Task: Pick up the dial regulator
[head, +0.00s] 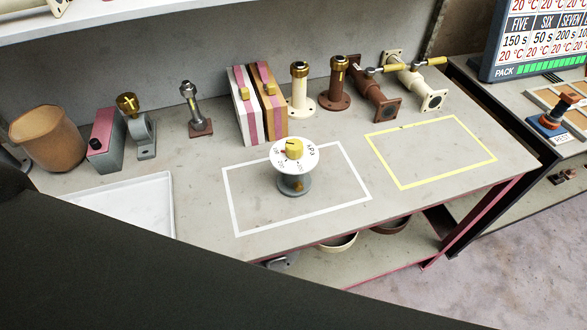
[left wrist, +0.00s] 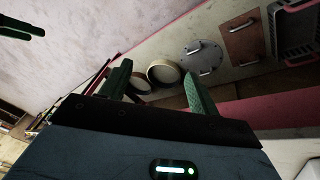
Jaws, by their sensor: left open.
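The dial regulator (head: 295,160) stands upright on the grey bench inside the white outlined rectangle (head: 232,205) in the head view. It has a white round dial face with a yellow knob on top and a grey round base. My left gripper (left wrist: 160,88) shows in the left wrist view with its two green fingers apart and nothing between them. It faces the shelf under the bench, and the regulator is not in that view. The head view shows no gripper, only a large dark part of mine across the lower left.
A striped block (head: 258,105), a cream fitting (head: 300,88) and a brown fitting (head: 337,85) stand behind the regulator. A white tray (head: 125,205) lies to its left. The yellow outlined rectangle (head: 430,150) is empty. An unidentified dark green piece (left wrist: 22,26) shows at the left wrist view's corner.

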